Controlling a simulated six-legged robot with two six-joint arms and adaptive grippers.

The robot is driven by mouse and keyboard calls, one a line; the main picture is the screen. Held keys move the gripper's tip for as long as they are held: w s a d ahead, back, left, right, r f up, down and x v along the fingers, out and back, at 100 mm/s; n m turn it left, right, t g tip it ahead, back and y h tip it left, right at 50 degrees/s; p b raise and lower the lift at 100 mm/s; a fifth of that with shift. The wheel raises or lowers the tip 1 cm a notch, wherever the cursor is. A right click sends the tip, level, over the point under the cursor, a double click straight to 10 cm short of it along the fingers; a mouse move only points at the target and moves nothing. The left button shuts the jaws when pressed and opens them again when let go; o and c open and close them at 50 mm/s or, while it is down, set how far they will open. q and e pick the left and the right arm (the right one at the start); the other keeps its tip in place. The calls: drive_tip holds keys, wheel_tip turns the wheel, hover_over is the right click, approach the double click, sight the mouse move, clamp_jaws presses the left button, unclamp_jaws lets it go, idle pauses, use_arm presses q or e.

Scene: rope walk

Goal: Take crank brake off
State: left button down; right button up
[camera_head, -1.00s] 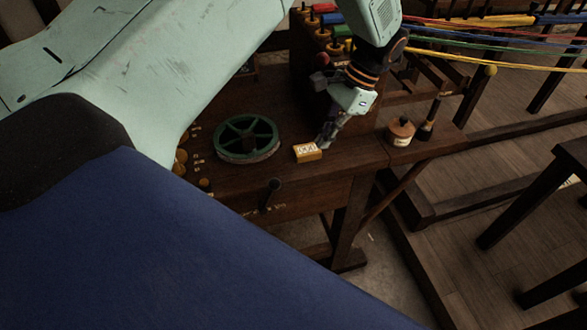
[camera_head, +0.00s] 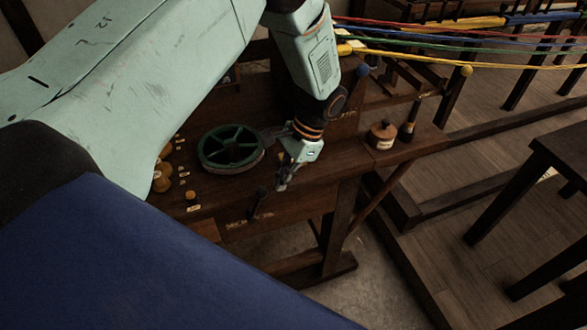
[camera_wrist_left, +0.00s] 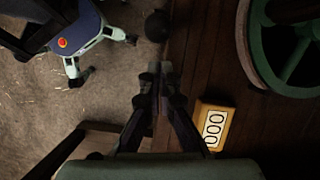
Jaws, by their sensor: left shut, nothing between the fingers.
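A dark lever with a round black knob (camera_head: 258,203) stands at the front edge of the wooden bench, by a small label; I take it for the crank brake. A dark round knob (camera_wrist_left: 157,26) shows ahead of the fingers in the left wrist view. My left gripper (camera_head: 281,184) points down over the bench's front edge, just right of the lever and apart from it. In the left wrist view its fingers (camera_wrist_left: 160,76) are together, with nothing between them. The green crank wheel (camera_head: 231,147) lies on the bench top. My right gripper is out of view.
A yellow counter box reading 000 (camera_wrist_left: 216,125) lies beside the fingers. A lidded pot (camera_head: 382,135) and a dark bottle (camera_head: 407,131) stand at the bench's right. Coloured ropes (camera_head: 430,52) stretch off to the right. Open floor lies before the bench.

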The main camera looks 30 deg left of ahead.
use_arm(q)
drive_tip(key=shift+s+a+r, duration=0.15)
drive_tip(key=shift+s, duration=0.25)
drive_tip(key=shift+s+a+r, duration=0.1)
drive_tip(key=shift+s, duration=0.25)
drive_tip(key=shift+w+a+f, duration=0.1)
